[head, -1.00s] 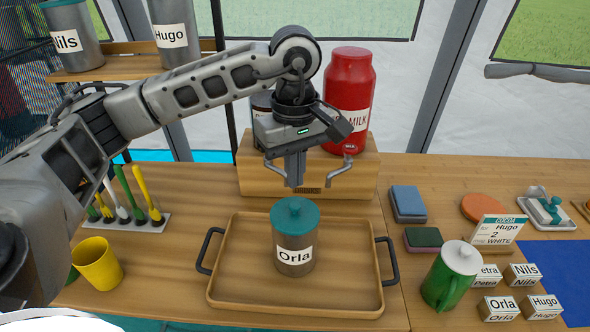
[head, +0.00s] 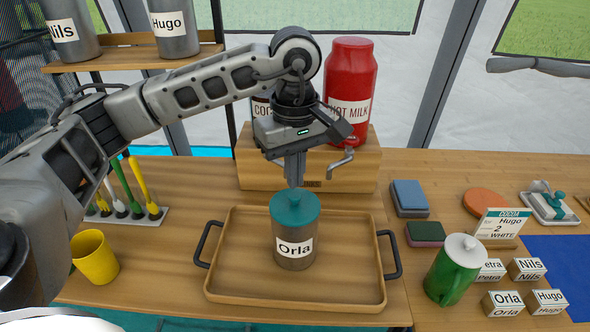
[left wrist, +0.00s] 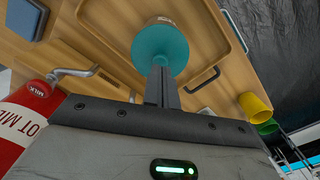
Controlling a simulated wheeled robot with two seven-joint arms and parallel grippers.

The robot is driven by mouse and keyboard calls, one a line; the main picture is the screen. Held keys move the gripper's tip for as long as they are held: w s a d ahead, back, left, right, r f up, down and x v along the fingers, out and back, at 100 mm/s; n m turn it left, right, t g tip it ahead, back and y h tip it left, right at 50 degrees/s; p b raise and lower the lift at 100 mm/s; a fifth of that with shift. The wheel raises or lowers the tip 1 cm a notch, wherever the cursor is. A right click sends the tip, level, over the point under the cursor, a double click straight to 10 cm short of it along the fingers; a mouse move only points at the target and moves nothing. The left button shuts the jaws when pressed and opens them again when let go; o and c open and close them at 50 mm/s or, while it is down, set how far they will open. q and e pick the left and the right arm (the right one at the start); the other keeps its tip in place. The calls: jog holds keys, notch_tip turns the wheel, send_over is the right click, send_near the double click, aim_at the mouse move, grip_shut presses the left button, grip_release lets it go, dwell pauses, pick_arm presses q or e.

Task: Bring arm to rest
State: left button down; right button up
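My left arm reaches in from the left, and its gripper (head: 294,184) points down over a canister labelled Orla (head: 294,254). The canister is grey with a teal lid and stands upright on the wooden tray (head: 225,289). The fingers look together, with nothing seen between them. They also show side by side in the left wrist view (left wrist: 161,72), in front of the teal lid (left wrist: 160,50). The fingertips are at or just above the lid's knob; I cannot tell whether they touch. My right gripper is not in view.
Behind the gripper, a wooden stand (head: 262,170) carries a red hot milk dispenser (head: 350,75) and a cocoa one, with a tap close by. A yellow cup (head: 95,258) stands left, a green lidded mug (head: 453,270) right. Several name blocks lie further right.

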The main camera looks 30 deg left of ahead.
pick_arm(q)
jog(key=shift+f, duration=0.35)
jog(key=shift+f+b, duration=0.5)
jog(key=shift+b, duration=0.2)
jog(key=shift+f, duration=0.25)
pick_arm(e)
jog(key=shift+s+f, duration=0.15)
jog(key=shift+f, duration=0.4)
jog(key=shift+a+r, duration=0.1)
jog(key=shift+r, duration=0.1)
pick_arm(q)
jog(key=shift+r, duration=0.1)
notch_tip(320, 180, up, 7)
jog(key=p, duration=0.4)
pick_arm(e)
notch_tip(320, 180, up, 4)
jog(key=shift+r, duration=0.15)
